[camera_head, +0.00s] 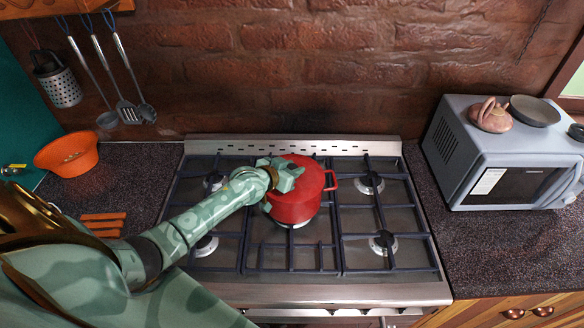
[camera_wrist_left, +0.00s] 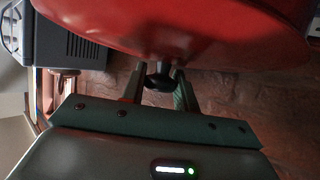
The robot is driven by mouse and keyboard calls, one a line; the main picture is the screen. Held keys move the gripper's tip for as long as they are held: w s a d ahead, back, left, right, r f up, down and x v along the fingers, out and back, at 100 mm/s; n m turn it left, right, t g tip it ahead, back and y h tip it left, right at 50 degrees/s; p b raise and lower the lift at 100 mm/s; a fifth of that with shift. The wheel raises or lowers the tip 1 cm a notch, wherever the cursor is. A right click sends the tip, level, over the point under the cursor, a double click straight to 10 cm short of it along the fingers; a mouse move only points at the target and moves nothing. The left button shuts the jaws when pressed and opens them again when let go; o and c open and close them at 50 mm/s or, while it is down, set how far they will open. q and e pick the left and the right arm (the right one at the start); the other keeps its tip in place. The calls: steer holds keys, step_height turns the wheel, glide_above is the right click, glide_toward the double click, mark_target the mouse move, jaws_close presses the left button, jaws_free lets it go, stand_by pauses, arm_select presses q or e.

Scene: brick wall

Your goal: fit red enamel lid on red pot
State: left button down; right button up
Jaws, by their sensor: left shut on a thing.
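The red pot (camera_head: 294,212) stands on the middle of the gas stove, with a side handle showing at its right. The red enamel lid (camera_head: 309,172) is over the pot's mouth; I cannot tell whether it sits fully on the rim. My left gripper (camera_head: 287,176) reaches in from the left over the lid and hides part of it. In the left wrist view, the fingers (camera_wrist_left: 160,88) are shut on the dark knob of the red lid (camera_wrist_left: 180,30). My right gripper is not in view.
The stove (camera_head: 265,262) has raised dark grates around the pot. A grey microwave (camera_head: 460,150) stands on the right counter with a pan (camera_head: 535,110) on top. An orange colander (camera_head: 67,153) sits at the left. Utensils (camera_head: 118,75) hang on the brick wall.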

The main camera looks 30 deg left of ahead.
arm_select(q)
steer(key=c, duration=1)
jaws_free()
steer(key=shift+f, duration=0.1)
steer(key=p+v, duration=0.2)
steer(key=v, duration=1.4)
steer(key=shift+s, duration=0.15)
